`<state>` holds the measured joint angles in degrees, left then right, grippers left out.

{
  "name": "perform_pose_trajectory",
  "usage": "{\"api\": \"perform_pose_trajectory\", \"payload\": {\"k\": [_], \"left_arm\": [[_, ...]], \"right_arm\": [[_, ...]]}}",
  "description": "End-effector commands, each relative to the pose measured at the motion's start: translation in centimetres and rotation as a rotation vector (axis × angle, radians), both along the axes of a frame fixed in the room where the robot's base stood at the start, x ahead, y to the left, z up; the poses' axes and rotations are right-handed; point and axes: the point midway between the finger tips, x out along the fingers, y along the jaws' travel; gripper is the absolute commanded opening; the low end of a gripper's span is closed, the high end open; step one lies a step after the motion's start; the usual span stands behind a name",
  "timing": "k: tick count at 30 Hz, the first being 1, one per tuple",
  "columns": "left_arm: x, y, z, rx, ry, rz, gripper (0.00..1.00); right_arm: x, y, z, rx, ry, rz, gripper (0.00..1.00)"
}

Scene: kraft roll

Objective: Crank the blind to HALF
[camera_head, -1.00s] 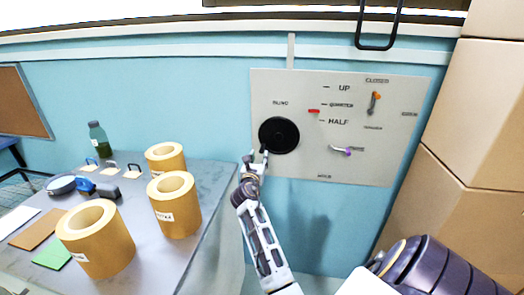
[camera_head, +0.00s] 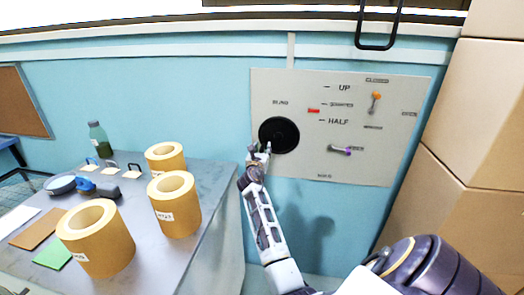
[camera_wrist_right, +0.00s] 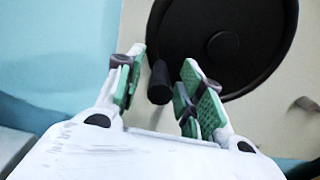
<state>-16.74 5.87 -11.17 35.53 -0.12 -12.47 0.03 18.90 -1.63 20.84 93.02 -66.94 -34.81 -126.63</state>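The black round crank wheel (camera_head: 279,136) is on the pale wall panel (camera_head: 350,170), below the BLIND label. Its black handle knob (camera_wrist_right: 159,83) shows in the right wrist view at the wheel's lower left edge. My right gripper (camera_head: 260,149) is at the wheel's lower left. In the right wrist view, its green-padded fingers (camera_wrist_right: 160,88) are spread on either side of the knob, with a clear gap on the right side. The red marker (camera_head: 313,110) sits between the QUARTER and HALF (camera_head: 338,121) marks, nearer QUARTER. My left gripper is not in view.
Cardboard boxes (camera_head: 480,100) stand at the right. A grey table (camera_head: 215,185) at the left holds kraft rolls (camera_head: 174,215), a green bottle and small items.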

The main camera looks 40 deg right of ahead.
Motion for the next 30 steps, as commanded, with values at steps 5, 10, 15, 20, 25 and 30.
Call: {"api": "perform_pose_trajectory", "payload": {"k": [5,10,15,20,25,30], "left_arm": [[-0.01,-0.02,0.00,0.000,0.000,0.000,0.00],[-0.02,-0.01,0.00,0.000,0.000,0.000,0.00],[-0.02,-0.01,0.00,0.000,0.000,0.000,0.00],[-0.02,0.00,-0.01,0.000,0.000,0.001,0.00],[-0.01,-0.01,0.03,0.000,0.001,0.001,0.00],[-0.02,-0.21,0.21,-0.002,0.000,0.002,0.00]], "right_arm": [[-0.01,0.01,0.01,0.000,0.000,0.000,0.37],[0.00,0.02,0.01,0.000,0.000,0.000,0.15],[0.00,0.03,0.00,0.000,0.000,0.000,0.00],[0.00,0.04,-0.01,0.000,0.000,0.000,0.00],[-0.01,-0.07,-0.01,0.002,-0.001,0.000,0.00],[-0.01,-0.71,0.09,0.014,-0.014,0.000,0.00]]}}
